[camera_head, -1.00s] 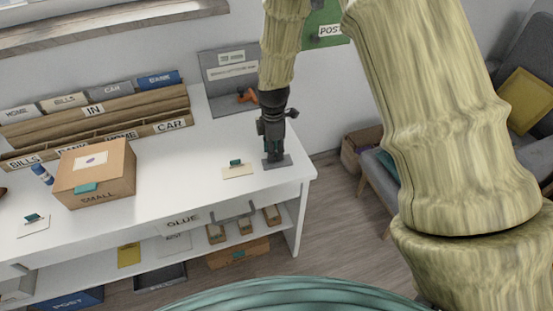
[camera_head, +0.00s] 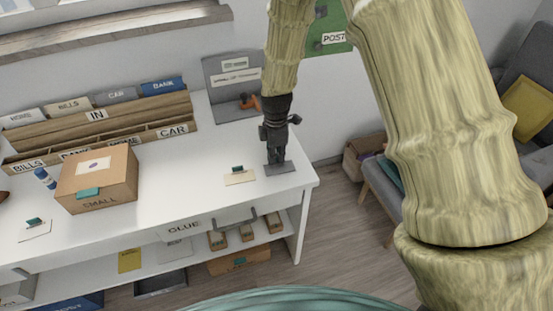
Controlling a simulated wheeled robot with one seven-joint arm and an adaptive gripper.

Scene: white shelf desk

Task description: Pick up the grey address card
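The grey address card (camera_head: 281,168) lies on the white desk (camera_head: 215,190) near its right front corner. My gripper (camera_head: 275,160) points straight down over the card, its fingertips close together at the card's middle. It looks shut on the card's raised tab, which the fingers hide. The card looks flat and at desk level; any small gap under it cannot be told.
A cream card (camera_head: 240,177) with a teal tab lies just left of the grey card. A small cardboard box (camera_head: 97,180), a wooden file rack (camera_head: 95,130) and a grey upright board (camera_head: 232,85) stand on the desk. A grey chair (camera_head: 385,190) is at right.

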